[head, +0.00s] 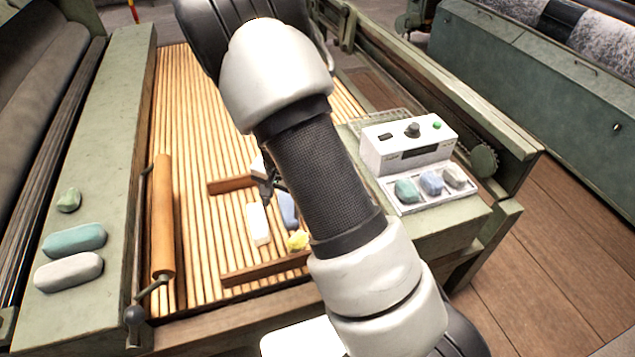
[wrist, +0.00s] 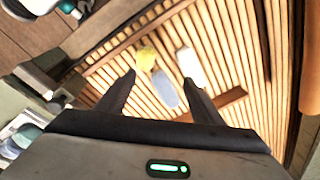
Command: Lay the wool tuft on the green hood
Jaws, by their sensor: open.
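A small yellow tuft (head: 298,240) lies on the slatted wooden apron, partly hidden by my arm in the head view. It also shows in the wrist view (wrist: 146,57), beyond the fingertips and nearer the left finger. My gripper (head: 268,188) is open and empty above the slats, mostly hidden behind my arm. Its two fingers also show in the wrist view (wrist: 158,80), apart. A blue-grey piece (wrist: 165,92) appears between them, and a white block (wrist: 190,67) lies beyond the right finger. Broad green painted surfaces (head: 105,150) flank the apron; which one is the hood I cannot tell.
Teal (head: 75,240) and white (head: 68,272) rolls and a small green lump (head: 68,200) lie on the left green surface. A white control box (head: 410,145) with a tray of several pieces stands right. Wooden bars (head: 262,270) cross the slats. An orange roller (head: 163,215) stands left.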

